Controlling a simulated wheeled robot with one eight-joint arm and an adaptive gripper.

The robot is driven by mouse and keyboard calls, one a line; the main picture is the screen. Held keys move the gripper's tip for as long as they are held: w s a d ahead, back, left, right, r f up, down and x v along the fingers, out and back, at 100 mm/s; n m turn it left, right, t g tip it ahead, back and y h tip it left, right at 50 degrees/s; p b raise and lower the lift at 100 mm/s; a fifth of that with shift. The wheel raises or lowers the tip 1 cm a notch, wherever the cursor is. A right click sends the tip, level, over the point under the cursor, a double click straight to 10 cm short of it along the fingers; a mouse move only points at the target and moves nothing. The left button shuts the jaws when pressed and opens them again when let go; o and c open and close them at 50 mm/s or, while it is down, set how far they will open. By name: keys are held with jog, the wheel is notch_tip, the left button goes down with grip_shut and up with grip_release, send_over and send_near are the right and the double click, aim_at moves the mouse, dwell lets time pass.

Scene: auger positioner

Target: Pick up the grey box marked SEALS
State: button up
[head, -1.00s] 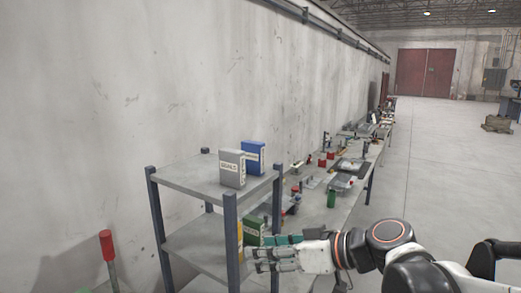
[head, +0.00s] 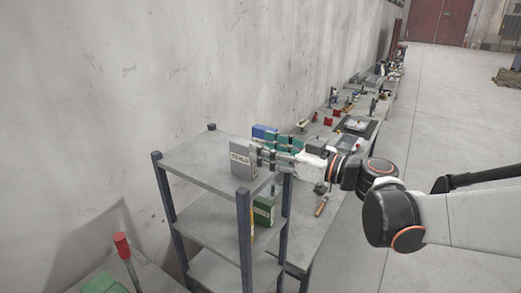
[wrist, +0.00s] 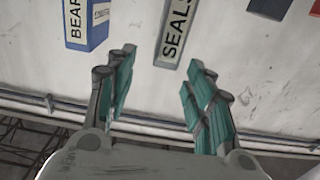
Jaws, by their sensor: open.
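The grey box marked SEALS (head: 243,158) stands upright on the top shelf of a grey rack, near its right edge. It also shows in the wrist view (wrist: 177,32), ahead of the fingers and a little right of centre, its upper part cut off by the frame. My gripper (head: 270,152) is at the box's right side in the head view, at about its height. In the wrist view, my gripper (wrist: 160,80) has its green-padded fingers spread apart with nothing between them. I cannot tell whether a finger touches the box.
A blue box (head: 263,133) stands close behind the grey one; its label, partly cut off, reads BEAR in the wrist view (wrist: 88,22). A green box (head: 263,210) is on the shelf below. Rack posts (head: 245,240) stand near my arm. The top shelf's left part is clear.

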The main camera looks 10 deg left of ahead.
aim_at(243, 142)
jog(key=shift+s+p+x, duration=0.1)
jog(key=shift+p+x, duration=0.25)
jog(key=shift+x, duration=1.4)
jog(key=shift+s+p+x, duration=0.15)
jog(key=shift+p+x, duration=0.15)
jog(key=shift+x, duration=1.45)
jog(key=shift+f, duration=0.2)
grip_shut()
